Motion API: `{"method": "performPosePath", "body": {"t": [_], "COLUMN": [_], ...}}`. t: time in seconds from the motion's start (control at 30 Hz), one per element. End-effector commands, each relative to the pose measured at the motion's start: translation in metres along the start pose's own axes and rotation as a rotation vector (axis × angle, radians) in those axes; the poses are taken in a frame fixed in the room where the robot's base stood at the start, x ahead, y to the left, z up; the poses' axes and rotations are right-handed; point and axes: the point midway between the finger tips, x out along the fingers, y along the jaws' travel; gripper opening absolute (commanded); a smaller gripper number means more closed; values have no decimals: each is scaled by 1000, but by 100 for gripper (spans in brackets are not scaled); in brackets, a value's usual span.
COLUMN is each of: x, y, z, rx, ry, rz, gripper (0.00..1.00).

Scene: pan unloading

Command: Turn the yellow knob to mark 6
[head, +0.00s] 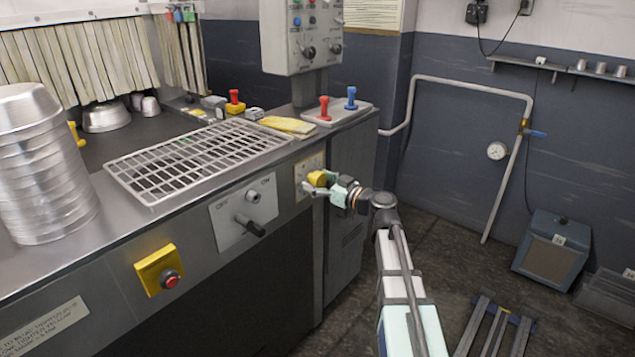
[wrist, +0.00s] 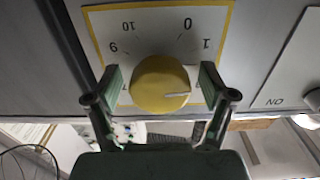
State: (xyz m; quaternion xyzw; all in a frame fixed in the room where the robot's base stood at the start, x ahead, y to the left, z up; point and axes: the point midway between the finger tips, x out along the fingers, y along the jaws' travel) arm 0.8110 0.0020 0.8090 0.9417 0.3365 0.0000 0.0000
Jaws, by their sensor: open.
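The yellow knob (head: 317,178) sits on a pale dial plate on the front of the counter. In the wrist view the knob (wrist: 160,82) is round, and its dial plate (wrist: 105,20) has a yellow border. The marks 0, 1, 9 and 10 are readable and appear upside down. A pale line on the knob points right, towards the right finger; the mark there is hidden. My gripper (wrist: 160,90) is open, with one finger on each side of the knob and a gap visible beside it. In the head view my gripper (head: 325,189) is at the knob.
A panel with a black handle (head: 250,226) is left of the dial, and a yellow box with a red button (head: 159,270) is further left. A wire rack (head: 190,158) and stacked pans (head: 40,165) are on the counter. The floor at right is partly clear.

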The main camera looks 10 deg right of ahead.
Motion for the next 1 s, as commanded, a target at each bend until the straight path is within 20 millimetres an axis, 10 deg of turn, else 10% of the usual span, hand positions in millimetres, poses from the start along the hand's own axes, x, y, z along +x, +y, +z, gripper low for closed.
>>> {"method": "performPosePath", "body": {"t": [0.2,0.37,1.0], "x": [0,0,0], "y": [0,0,0], "z": [0,0,0], "rx": [0,0,147], "ry": [0,0,1], "rz": [0,0,-1], "gripper": [79,22,22]}}
